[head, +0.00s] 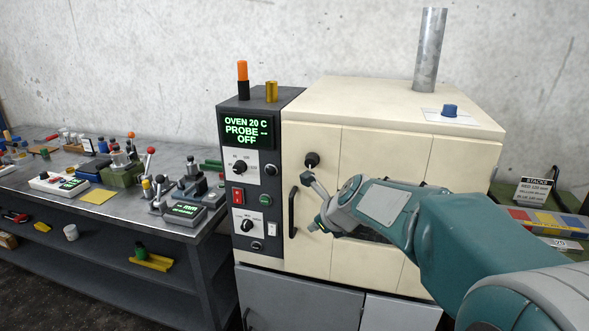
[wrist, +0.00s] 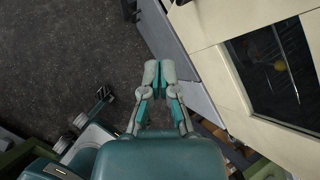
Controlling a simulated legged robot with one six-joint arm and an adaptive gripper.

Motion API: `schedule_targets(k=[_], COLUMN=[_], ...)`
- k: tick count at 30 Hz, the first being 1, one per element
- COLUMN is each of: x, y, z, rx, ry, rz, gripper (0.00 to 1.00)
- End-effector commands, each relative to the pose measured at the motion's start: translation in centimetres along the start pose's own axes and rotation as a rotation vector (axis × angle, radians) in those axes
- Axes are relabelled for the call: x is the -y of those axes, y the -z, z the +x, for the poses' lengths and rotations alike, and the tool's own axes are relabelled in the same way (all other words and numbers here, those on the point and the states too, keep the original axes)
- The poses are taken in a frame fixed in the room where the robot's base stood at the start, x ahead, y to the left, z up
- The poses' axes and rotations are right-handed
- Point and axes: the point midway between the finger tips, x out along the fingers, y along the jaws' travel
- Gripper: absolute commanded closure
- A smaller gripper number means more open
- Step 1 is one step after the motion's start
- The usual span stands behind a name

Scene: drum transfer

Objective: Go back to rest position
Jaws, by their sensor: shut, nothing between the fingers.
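My arm reaches in from the lower right of the head view. My gripper (head: 314,228) is in front of the cream oven (head: 400,150), near its door handle (head: 292,212); I cannot tell whether it touches anything there. In the wrist view my gripper (wrist: 160,74) has its fingertips together with nothing between them. The oven's dark window (wrist: 275,75) is to its right in that view. My arm hides part of the oven front in the head view.
The oven's control panel (head: 248,135) reads "OVEN 20 C PROBE -- OFF". A grey workbench (head: 100,215) with several small devices stands at left. A sign (head: 533,190) and coloured trays (head: 548,220) are at right. Dark floor (wrist: 70,50) lies open at left in the wrist view.

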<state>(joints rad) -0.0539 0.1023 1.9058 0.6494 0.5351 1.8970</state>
Motion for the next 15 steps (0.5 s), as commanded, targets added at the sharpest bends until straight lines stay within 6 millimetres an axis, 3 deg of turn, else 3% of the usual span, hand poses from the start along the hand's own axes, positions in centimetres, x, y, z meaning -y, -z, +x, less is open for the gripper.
schedule_targets(k=[3, 15], x=[-1.9, -8.1], y=[1.3, 8.8], z=[-3.9, -13.8], rx=[-0.03, -0.174], ry=[-0.005, -0.096], rz=[-0.311, -1.357], gripper=[1.0, 1.0])
